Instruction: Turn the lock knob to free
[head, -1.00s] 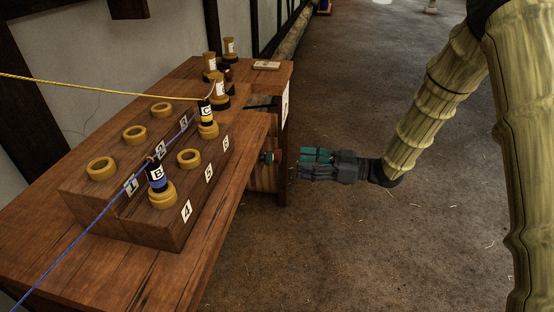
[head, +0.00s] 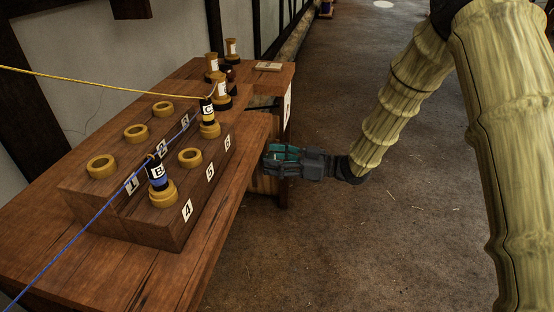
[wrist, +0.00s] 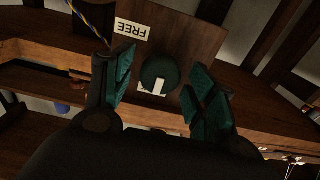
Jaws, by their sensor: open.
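The lock knob (wrist: 158,70) is a dark green round knob on a brown wooden panel in the wrist view. A white mark on it points down, toward a partly hidden white label (wrist: 146,87). The white FREE label (wrist: 131,30), seen upside down, is above and left of the knob. My gripper (wrist: 161,78) is open, with a teal-padded finger on each side of the knob; I cannot tell whether either touches it. In the head view my gripper (head: 281,160) is at the bench's right side and hides the knob.
The wooden bench (head: 120,265) carries a raised block with numbered yellow rings. Bobbin B (head: 158,172) and bobbin C (head: 208,115) stand on it with blue and yellow strands attached. More bobbins (head: 221,85) stand behind.

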